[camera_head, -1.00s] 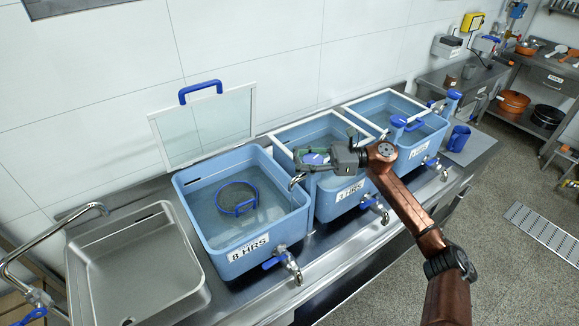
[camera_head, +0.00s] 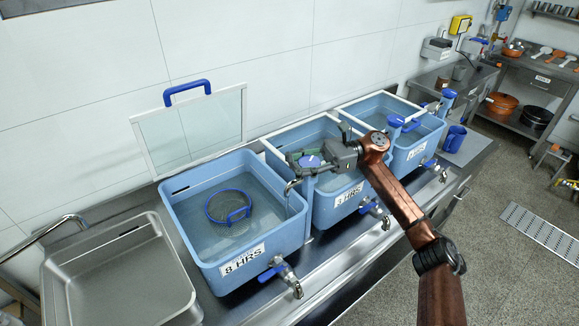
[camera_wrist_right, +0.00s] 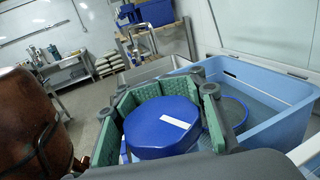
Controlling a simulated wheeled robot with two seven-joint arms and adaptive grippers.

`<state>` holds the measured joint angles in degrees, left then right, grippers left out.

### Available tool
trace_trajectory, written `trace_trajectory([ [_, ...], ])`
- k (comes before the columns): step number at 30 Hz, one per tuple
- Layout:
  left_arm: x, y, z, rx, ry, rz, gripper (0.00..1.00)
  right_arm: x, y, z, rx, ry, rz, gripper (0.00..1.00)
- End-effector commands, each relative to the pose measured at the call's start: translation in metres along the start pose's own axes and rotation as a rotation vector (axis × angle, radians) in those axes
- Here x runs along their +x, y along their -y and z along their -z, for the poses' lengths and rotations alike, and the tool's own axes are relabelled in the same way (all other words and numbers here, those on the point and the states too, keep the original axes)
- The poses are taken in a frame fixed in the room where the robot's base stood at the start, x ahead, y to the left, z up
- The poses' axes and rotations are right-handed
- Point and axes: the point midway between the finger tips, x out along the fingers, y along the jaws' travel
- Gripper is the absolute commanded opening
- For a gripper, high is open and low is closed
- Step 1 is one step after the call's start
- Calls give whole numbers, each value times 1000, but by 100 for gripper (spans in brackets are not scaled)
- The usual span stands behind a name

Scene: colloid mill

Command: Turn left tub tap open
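The left tub (camera_head: 205,258) is light blue, labelled 8 HRS, and holds water and a blue-rimmed round sieve (camera_head: 228,207). Its tap (camera_head: 290,280), with a blue handle (camera_head: 272,270), sticks out low at the front. My right gripper (camera_head: 305,162) is above the left side of the middle tub, up and behind the tap, not touching it. Its green-padded fingers (camera_wrist_right: 160,120) are spread wide. A blue round thing with a white mark (camera_wrist_right: 160,127) shows between them; I cannot tell whether they touch it. My left gripper is not in view.
The middle tub (camera_head: 335,215) and the right tub (camera_head: 410,162) have similar taps along the front. A steel sink (camera_head: 120,275) with a faucet is at the left. A clear panel with a blue handle (camera_head: 190,130) leans at the wall. The floor in front is open.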

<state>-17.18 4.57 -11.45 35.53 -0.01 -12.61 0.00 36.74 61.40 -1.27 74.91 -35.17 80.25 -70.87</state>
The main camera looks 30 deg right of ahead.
Motion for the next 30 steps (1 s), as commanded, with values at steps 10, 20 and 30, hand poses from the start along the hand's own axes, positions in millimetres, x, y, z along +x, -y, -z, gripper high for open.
trace_trajectory([
  [10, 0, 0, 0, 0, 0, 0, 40, 0, 0, 0, 0, 1, 1, 47],
  [20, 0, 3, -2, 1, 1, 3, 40, -1, 0, 0, -1, 1, 1, 50],
  [30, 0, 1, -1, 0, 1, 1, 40, -51, 1, 0, 1, 1, 6, 50],
])
